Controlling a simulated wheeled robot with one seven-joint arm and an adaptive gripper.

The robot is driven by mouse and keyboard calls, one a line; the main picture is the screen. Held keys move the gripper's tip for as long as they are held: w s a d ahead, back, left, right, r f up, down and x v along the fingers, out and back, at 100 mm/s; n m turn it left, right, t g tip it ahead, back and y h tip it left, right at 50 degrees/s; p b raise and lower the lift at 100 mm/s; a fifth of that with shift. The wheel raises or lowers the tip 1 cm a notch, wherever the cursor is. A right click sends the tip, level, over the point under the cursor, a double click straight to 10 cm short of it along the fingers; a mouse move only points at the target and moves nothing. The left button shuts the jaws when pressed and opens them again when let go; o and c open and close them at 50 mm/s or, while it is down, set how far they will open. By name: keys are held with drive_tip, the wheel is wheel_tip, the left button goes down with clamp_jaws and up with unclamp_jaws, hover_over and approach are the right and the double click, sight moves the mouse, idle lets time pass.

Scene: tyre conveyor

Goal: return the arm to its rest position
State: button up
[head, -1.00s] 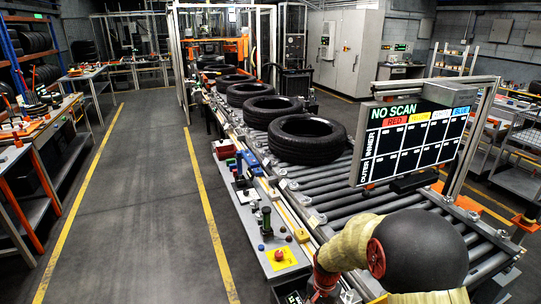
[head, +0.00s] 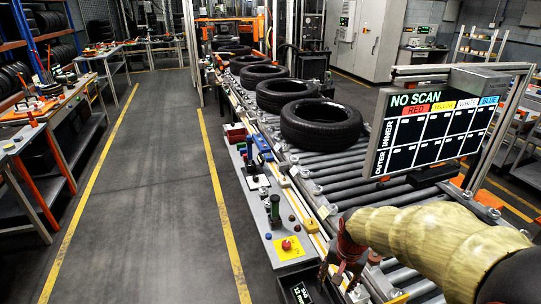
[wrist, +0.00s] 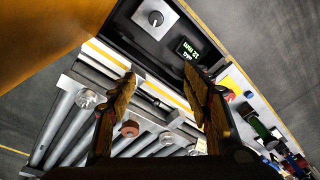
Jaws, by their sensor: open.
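My arm (head: 430,238), in a ribbed yellowish sleeve, reaches in from the lower right of the head view, over the near end of the roller conveyor. My gripper (wrist: 162,85) shows in the wrist view with its two fingers apart and nothing between them. Below the fingers lie the conveyor's side rail and rollers (wrist: 62,125). A dark panel with a knob (wrist: 155,19) and a small green-lettered display (wrist: 187,50) lies past the fingertips. In the head view the gripper end is small and dark near the conveyor's left edge.
Several black tyres, the nearest one (head: 321,141) largest, lie on the conveyor further back. A NO SCAN board (head: 430,128) stands right of the conveyor, close behind my arm. A control strip with a red button (head: 287,245) runs along the left edge. The floor aisle (head: 150,200) is clear.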

drive_tip(key=s+r+n+t+b, duration=0.1)
drive_tip(key=s+r+n+t, duration=0.3)
drive_tip(key=s+r, duration=1.2)
drive_tip(key=s+n, duration=0.1)
drive_tip(key=s, duration=0.2)
drive_tip(key=shift+s+r+n, duration=0.15)
drive_tip(key=shift+r+n, duration=0.05)
drive_tip(key=shift+n, duration=0.1)
drive_tip(key=shift+c, duration=0.8)
idle(0.4)
